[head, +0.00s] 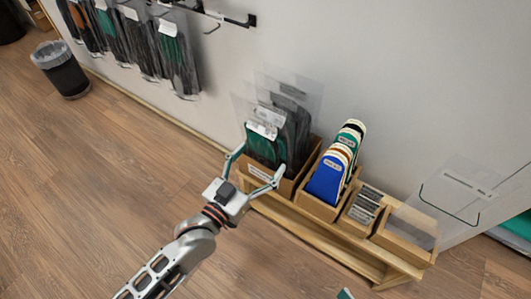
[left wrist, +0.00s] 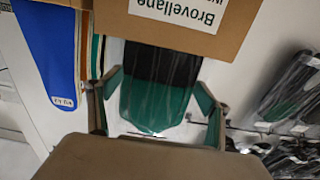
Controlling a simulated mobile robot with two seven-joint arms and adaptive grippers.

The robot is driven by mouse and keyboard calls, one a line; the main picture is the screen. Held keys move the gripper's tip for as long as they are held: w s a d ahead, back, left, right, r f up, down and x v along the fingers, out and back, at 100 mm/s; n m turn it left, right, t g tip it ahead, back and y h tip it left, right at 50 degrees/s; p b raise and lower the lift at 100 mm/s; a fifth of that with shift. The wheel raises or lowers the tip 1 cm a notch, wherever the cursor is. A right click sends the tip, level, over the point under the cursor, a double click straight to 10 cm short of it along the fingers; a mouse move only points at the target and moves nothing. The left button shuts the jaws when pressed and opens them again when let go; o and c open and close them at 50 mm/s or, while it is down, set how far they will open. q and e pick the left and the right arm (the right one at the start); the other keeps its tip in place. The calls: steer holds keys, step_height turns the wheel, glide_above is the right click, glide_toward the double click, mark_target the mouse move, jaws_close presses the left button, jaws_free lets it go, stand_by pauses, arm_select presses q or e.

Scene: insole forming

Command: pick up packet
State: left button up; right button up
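Clear packets with dark and green insoles stand upright in the leftmost wooden box (head: 262,176) on the low stand; the front packet (head: 262,148) has a white label. My left gripper (head: 259,163) is open in front of this box, its two fingers spread to either side of the packet. In the left wrist view the open fingers (left wrist: 158,98) flank the green and black packet (left wrist: 160,72); I see no clear contact. A small teal-edged tip at the head view's bottom edge seems to be my right gripper (head: 345,294); the rest is out of frame.
The wooden stand (head: 320,241) also holds a box of blue, green and cream insoles (head: 328,178), a box of small grey items (head: 364,207) and a rightmost box (head: 407,234). More packets hang on wall hooks (head: 175,55). A dark bin (head: 63,73) stands far left. Open floor lies left.

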arm_select(q)
steer(key=c, duration=1.1)
steer(key=shift+c, duration=0.2)
